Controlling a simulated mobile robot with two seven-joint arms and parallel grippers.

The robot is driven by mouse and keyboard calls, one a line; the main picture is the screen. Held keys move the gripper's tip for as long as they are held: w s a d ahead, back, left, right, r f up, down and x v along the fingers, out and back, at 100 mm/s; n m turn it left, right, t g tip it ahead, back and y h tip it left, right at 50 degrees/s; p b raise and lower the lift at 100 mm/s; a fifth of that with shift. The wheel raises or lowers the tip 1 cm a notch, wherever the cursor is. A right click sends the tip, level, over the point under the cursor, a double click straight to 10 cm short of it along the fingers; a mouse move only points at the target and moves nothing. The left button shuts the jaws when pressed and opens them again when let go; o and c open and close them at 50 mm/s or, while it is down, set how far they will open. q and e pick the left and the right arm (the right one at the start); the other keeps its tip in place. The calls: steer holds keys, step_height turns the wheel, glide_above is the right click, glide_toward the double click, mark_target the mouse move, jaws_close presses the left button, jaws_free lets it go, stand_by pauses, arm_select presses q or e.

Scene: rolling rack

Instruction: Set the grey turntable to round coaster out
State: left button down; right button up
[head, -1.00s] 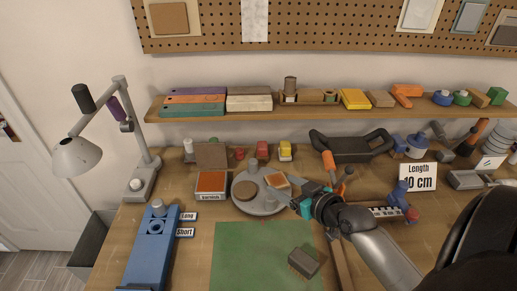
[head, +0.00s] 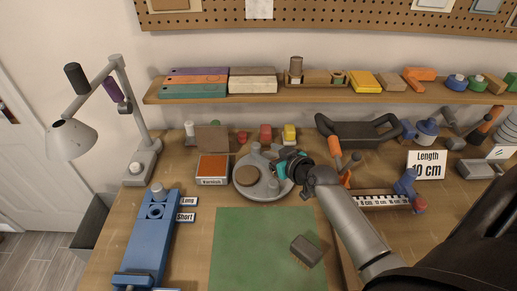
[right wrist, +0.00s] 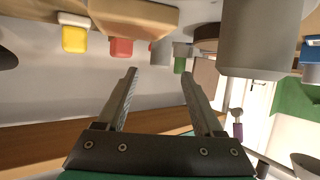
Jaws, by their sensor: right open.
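The grey turntable (head: 262,191) is a round disc on the bench. A brown round coaster (head: 246,175) lies on its left side, and a small grey upright knob (head: 273,187) stands near its front. My right gripper (head: 279,165) is over the turntable's back right part and hides it there. The right wrist view, upside down, shows its two fingers (right wrist: 158,85) open with nothing between them. A large grey cylinder (right wrist: 258,40), likely the knob, is close beside them. The square orange-topped piece seen earlier on the turntable is hidden in the head view. My left gripper is not in view.
A varnish box (head: 212,168) stands left of the turntable. Small red (head: 265,132) and yellow (head: 289,132) pieces stand behind it. An orange-handled tool (head: 335,153) is to the right. The green mat (head: 255,245) in front is mostly clear, with a grey block (head: 306,250) on it.

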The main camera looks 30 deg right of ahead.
mark_target(258, 148)
steer(key=shift+b+x, duration=0.45)
steer(key=shift+x, duration=2.2)
steer(key=shift+c, duration=0.3)
jaws_close()
